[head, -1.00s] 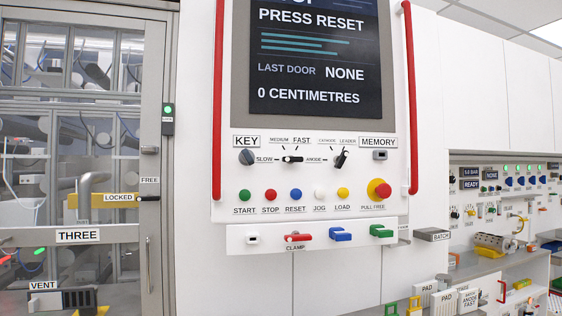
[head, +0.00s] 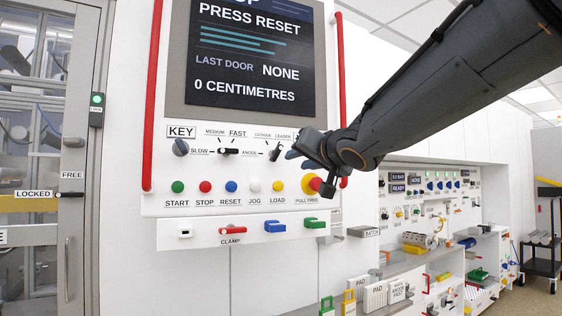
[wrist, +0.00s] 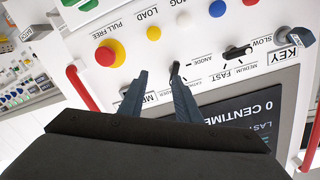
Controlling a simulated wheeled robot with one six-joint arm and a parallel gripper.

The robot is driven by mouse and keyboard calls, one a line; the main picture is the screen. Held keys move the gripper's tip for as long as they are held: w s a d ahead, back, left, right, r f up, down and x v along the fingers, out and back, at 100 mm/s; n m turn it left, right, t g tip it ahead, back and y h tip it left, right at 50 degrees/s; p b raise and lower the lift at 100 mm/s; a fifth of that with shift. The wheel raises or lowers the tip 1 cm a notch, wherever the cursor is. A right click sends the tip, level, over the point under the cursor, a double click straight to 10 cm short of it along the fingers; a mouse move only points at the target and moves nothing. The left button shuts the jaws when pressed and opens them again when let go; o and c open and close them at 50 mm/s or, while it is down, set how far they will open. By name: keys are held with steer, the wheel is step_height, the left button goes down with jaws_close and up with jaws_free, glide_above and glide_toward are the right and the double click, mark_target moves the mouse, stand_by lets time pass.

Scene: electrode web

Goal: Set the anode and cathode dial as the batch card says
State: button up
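The anode and cathode dial (head: 275,151) is a small black knob on the white panel, tilted toward the LEADER label at its upper right. The ANODE label is to its left. The dial also shows in the wrist view (wrist: 175,70), where the panel appears upside down. My gripper (head: 298,155) is in front of the panel, just right of the dial. In the wrist view its fingers (wrist: 158,80) stand apart with nothing between them, one fingertip close to the dial. I cannot tell whether it touches.
The speed dial (head: 229,151) and key switch (head: 181,147) sit to the left. Coloured buttons run below, and the red pull knob (head: 311,183) is partly behind my gripper. Red vertical rails (head: 152,100) flank the panel. The screen (head: 250,55) says PRESS RESET.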

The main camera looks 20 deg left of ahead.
mark_target(278, 154)
steer(key=shift+y, duration=0.5)
steer(key=w+a, duration=0.1)
steer(key=a, duration=0.1)
steer(key=w+a+r, duration=0.1)
steer(key=w+a, duration=0.1)
steer(key=w+a+r, duration=0.1)
steer(key=a, duration=0.2)
steer(key=shift+w+r, duration=0.1)
steer(key=shift+w, duration=0.3)
jaws_close()
